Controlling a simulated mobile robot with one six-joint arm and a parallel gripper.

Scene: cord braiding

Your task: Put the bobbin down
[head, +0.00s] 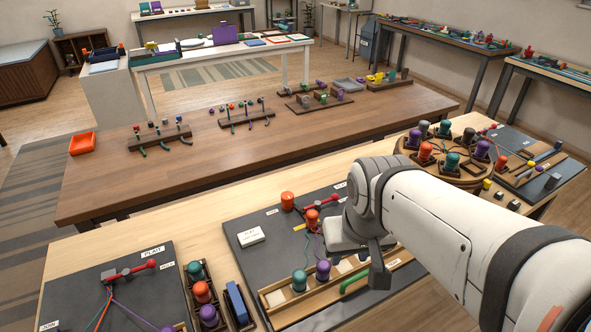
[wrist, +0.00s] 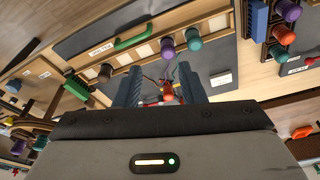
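My gripper (head: 378,278) hangs over the right part of the dark braiding board (head: 243,252), partly hidden by my arm. In the wrist view its two blue fingers (wrist: 158,82) stand apart, with no bobbin visibly clamped between them. An orange bobbin (head: 312,218) with cords shows by a red clamp (head: 322,204); an orange bobbin (wrist: 168,91) shows beyond the finger gap. Another orange bobbin (head: 287,201) stands at the board's back. A teal bobbin (head: 300,281) and a purple bobbin (head: 323,270) stand in the wooden rail (head: 283,320), beside pale empty squares.
A white card (head: 250,236) lies on the board. A rack with several bobbins (head: 201,291) stands left, beside a second board (head: 75,290). A round bobbin stand (head: 440,173) is at the right, beyond my arm.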

